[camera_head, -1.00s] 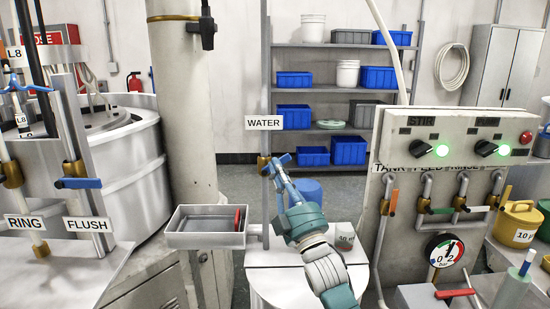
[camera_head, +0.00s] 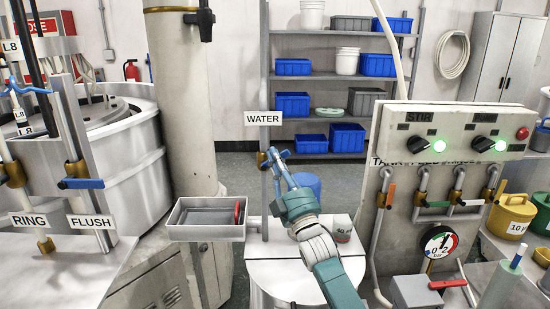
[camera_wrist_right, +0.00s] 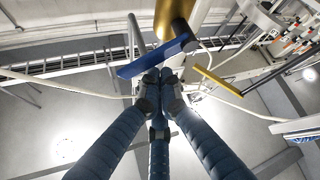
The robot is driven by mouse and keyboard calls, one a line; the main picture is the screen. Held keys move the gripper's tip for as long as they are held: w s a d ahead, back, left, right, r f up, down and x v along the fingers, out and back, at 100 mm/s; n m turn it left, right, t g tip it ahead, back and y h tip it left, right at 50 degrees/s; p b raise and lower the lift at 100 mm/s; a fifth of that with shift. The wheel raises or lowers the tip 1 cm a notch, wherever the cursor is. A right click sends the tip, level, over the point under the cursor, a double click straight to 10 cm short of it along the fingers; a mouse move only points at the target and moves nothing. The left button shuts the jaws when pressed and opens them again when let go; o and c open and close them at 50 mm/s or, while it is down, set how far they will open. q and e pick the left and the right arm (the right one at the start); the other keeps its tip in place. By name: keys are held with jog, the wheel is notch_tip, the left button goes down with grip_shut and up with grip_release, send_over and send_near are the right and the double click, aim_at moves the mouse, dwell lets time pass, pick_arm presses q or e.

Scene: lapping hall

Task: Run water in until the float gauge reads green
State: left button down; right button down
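The WATER sign (camera_head: 263,118) hangs on a grey post, with a brass valve (camera_head: 262,160) below it. The valve's blue lever (camera_head: 284,154) is at my right gripper (camera_head: 276,160). In the right wrist view the blue lever (camera_wrist_right: 156,57) crosses just beyond the fingertips, under the brass valve body (camera_wrist_right: 174,16). The right gripper's fingers (camera_wrist_right: 160,84) are closed together at the tips, close against the lever; I cannot tell whether they touch it. I cannot make out a float gauge; a small red part (camera_head: 237,213) stands in the grey tray (camera_head: 207,232).
A control panel (camera_head: 450,125) with green lights and several valves stands at right, above a round dial gauge (camera_head: 439,245). A FLUSH sign (camera_head: 91,221) and another blue lever (camera_head: 82,184) are at left. A pillar (camera_head: 183,90) rises left of the post.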

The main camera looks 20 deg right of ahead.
jog(key=m+h+b, duration=0.2)
jog(key=d+f+m+h+b, duration=0.1)
jog(key=m+h+b, duration=0.1)
jog(key=m, duration=0.1)
jog(key=f+m+t+h+b, duration=0.1)
jog(key=m+h+b, duration=0.1)
jog(key=shift+s+d+f+m+h+b, duration=0.1)
jog(key=shift+s+d+m+h+b, duration=0.15)
jog(key=shift+d+m+h+b, duration=0.1)
jog(key=shift+f, duration=0.15)
dwell(0.4)
dwell(0.3)
notch_tip(320, 180, up, 5)
jog(key=p, duration=0.3)
jog(key=a+f+b+v, duration=0.1)
jog(key=b+v, duration=0.2)
jog(key=v, duration=0.7)
jog(key=shift+w, duration=0.2)
jog(key=shift+f, duration=0.1)
dwell(0.3)
